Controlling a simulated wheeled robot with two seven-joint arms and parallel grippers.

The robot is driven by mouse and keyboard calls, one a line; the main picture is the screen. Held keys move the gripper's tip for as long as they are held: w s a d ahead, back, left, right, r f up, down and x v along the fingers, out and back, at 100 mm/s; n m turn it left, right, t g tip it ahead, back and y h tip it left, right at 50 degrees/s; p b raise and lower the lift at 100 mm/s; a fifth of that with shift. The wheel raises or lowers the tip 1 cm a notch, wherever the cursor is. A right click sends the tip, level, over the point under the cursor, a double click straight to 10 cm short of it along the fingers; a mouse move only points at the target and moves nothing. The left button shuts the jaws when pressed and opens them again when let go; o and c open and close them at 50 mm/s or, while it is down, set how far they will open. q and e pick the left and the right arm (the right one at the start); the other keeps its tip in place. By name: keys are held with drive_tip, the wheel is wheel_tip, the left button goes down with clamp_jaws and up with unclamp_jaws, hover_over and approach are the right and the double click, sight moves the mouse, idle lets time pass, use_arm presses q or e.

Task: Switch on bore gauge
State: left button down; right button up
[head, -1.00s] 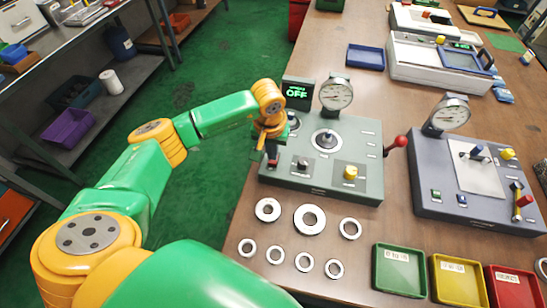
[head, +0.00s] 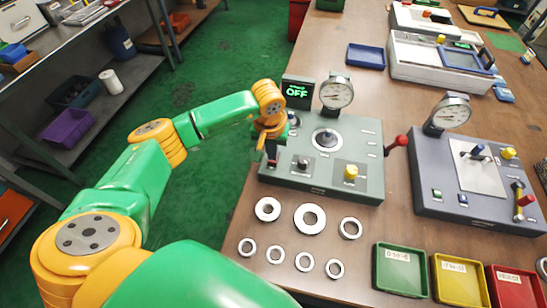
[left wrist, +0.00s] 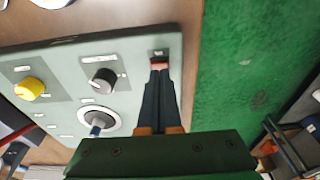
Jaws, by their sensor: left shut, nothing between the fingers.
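The bore gauge is a grey-green box (head: 325,185) on the table, with a round dial (head: 336,93) and a small display (head: 298,91) reading OFF in green. It has a black knob (left wrist: 101,80), a yellow knob (head: 350,172) and a central post (head: 326,138). A small red switch (left wrist: 160,64) sits near the box's corner, at the fingertips in the left wrist view. My left gripper (left wrist: 160,72) is shut and empty, its tips at the switch and partly covering it. I cannot tell whether they touch. My right gripper is not in view.
A second, blue-grey gauge box (head: 440,205) stands to the right. A red-tipped lever (head: 400,141) sticks out between the boxes. Several metal rings (head: 310,218) lie in front, beside green (head: 378,270), yellow (head: 436,280) and red trays (head: 490,290). A blue tray (head: 366,57) lies behind.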

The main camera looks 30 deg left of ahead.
sight(272, 162)
use_arm(q)
drive_tip(key=shift+f+b, duration=0.55)
drive_tip(key=shift+f, duration=0.1)
drive_tip(key=shift+r, duration=0.15)
wheel_tip(272, 162, up, 7)
drive_tip(key=p, duration=0.4)
drive_tip(key=shift+p, duration=0.4)
drive_tip(key=shift+s+f, duration=0.1)
drive_tip(key=shift+f, duration=0.1)
